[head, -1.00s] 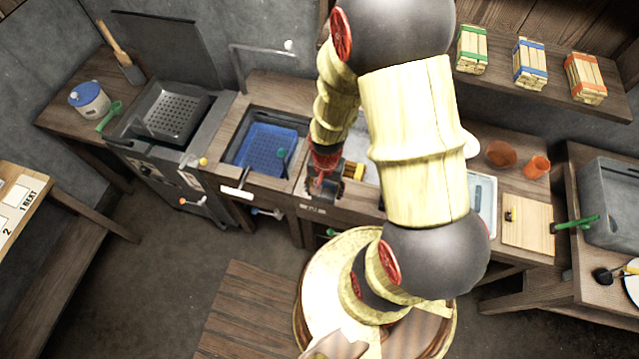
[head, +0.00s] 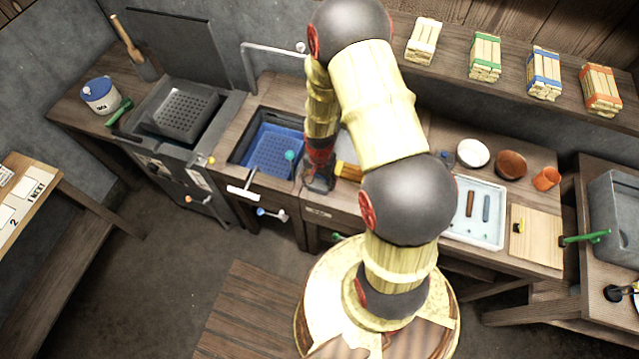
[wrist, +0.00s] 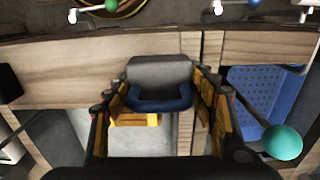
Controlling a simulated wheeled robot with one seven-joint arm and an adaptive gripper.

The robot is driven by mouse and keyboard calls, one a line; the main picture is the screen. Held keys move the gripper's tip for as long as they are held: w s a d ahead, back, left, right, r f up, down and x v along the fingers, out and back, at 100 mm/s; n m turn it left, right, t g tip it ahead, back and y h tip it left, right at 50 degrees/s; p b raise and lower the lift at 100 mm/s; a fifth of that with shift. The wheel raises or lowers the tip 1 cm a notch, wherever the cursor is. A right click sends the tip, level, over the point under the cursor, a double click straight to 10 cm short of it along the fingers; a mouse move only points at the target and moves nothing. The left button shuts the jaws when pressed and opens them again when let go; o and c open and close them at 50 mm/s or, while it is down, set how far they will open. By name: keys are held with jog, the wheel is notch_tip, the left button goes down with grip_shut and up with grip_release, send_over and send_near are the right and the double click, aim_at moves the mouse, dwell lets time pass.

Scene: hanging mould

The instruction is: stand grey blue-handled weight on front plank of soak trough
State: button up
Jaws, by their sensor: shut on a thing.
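The grey weight (wrist: 160,72) with its blue handle (wrist: 160,102) is between the fingers of my gripper (wrist: 160,88) in the wrist view. The gripper is shut on it. The wooden front plank (wrist: 60,70) runs across behind the weight, and the weight overlaps it in the picture; I cannot tell whether they touch. The pale trough floor (wrist: 140,142) shows below. In the head view my gripper (head: 318,180) is over the counter's front edge, just right of the blue basin, and my arm hides most of the trough.
A blue perforated basket (head: 272,150) sits in the basin to the left, with a teal knob (wrist: 283,142) close to my gripper. A yellow block (wrist: 135,119) shows below the weight. A white tray (head: 478,212) and a cutting board (head: 537,236) are at right.

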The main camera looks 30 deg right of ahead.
jog(key=shift+f, duration=0.6)
jog(key=shift+f, duration=0.1)
jog(key=o, duration=1.6)
jog(key=shift+f, duration=0.1)
notch_tip(320, 180, up, 12)
jog(key=shift+p, duration=0.35)
jog(key=s+a+r+n+t, duration=0.1)
jog(key=a+r+n, duration=0.15)
jog(key=r, duration=0.75)
jog(key=s+a+r+n+t, duration=0.2)
jog(key=a+r, duration=0.1)
jog(key=r, duration=0.6)
jog(key=s+a+r+n+t, duration=0.1)
jog(key=a+r+n, duration=0.1)
jog(key=r, duration=0.8)
jog(key=s+a+r+n, duration=0.1)
jog(key=s+r, duration=0.1)
jog(key=s, duration=0.1)
jog(key=s+a+r+n+t, duration=0.1)
jog(key=s+r, duration=0.2)
jog(key=s+a+r+n, duration=0.1)
jog(key=s+r+n, duration=0.1)
jog(key=s, duration=0.1)
jog(key=shift+s+a+r+t, duration=0.2)
jog(key=shift+s+a+t, duration=0.05)
jog(key=shift+a+t, duration=0.05)
